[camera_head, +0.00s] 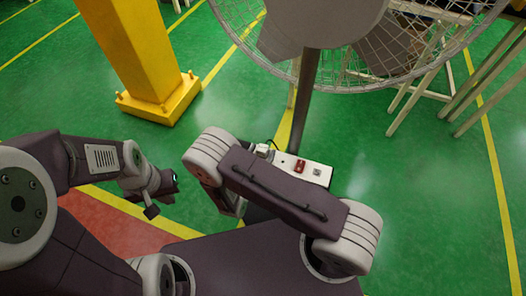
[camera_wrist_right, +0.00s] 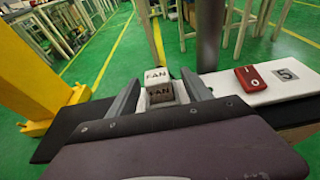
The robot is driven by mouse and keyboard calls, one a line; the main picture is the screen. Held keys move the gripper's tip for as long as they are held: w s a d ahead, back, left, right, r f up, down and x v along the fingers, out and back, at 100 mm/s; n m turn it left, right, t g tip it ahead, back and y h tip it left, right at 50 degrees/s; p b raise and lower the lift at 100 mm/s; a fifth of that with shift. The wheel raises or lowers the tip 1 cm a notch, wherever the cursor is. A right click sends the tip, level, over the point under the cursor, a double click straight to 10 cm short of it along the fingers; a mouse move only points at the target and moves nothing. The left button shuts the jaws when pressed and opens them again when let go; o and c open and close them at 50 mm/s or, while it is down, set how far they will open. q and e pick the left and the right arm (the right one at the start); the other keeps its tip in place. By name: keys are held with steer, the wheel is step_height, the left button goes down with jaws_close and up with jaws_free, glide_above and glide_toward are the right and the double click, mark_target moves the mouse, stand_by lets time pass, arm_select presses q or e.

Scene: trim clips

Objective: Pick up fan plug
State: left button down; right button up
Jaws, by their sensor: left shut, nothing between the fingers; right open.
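The fan plug is a small white block lettered FAN (camera_wrist_right: 158,86) in the right wrist view. It also shows in the head view (camera_head: 263,149), with a dark cable beside it, at the left end of a white power strip (camera_head: 319,174). My right gripper (camera_wrist_right: 161,80) is open. Its two fingers appear on either side of the plug, with gaps between; I cannot tell how deep they reach. In the head view my right arm hides that gripper. My left gripper (camera_head: 160,193) is shut and empty, away to the left of the plug.
The strip has a red switch (camera_head: 300,166) and a socket marked 5 (camera_wrist_right: 286,74). A large caged fan (camera_head: 330,25) on a dark pole (camera_head: 304,100) stands just behind. A yellow post (camera_head: 135,50) stands at the left.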

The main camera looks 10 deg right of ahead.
mark_target(265, 145)
steer(key=x, duration=0.3)
steer(key=b+x, duration=0.1)
steer(key=x, duration=0.1)
steer(key=shift+w+a+f, duration=0.1)
steer(key=shift+a+f, duration=0.05)
steer(key=shift+f, duration=0.15)
steer(key=shift+r, duration=0.1)
jaws_close()
step_height(265, 145, up, 10)
steer(key=p, duration=0.3)
